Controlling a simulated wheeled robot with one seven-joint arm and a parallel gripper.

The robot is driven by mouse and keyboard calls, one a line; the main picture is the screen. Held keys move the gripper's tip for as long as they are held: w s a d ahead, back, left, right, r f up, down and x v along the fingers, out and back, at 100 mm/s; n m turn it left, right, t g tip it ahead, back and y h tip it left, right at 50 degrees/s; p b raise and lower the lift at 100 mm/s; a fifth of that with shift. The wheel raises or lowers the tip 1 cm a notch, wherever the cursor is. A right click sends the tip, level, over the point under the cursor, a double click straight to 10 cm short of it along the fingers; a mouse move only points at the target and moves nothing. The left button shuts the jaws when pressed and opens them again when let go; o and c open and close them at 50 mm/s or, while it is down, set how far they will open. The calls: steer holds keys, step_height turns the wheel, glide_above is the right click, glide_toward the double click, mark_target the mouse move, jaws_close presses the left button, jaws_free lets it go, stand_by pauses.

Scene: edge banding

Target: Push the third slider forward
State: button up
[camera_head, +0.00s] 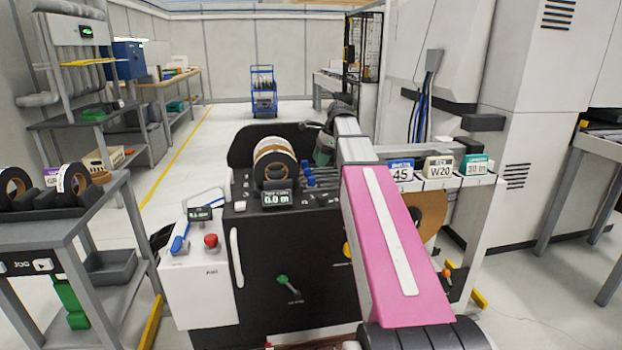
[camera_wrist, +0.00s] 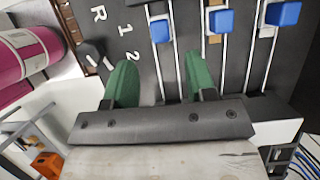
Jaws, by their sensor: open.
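Three blue slider knobs show in the wrist view: the left one (camera_wrist: 160,30), the middle one (camera_wrist: 221,20) and the right one (camera_wrist: 283,13), each on pale rails in a dark panel. Which counts as third is not clear. The blue knobs show small in the head view (camera_head: 308,174). My gripper (camera_wrist: 160,80) is open and empty, with its two green fingers apart. The left knob lies beyond the fingertips, in line with the gap between them. The middle and right knobs lie outside the gap, to its right. My gripper is partly hidden in the head view (camera_head: 325,150).
A black machine cabinet (camera_head: 300,240) carries a tape roll (camera_head: 275,163) and a display left of the sliders. White markings R, 1 and 2 show on the panel. A rack (camera_head: 75,230) with rolls stands at left.

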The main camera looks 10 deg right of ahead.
mark_target(312, 177)
steer(key=x, duration=0.8)
steer(key=shift+f, duration=0.2)
jaws_close()
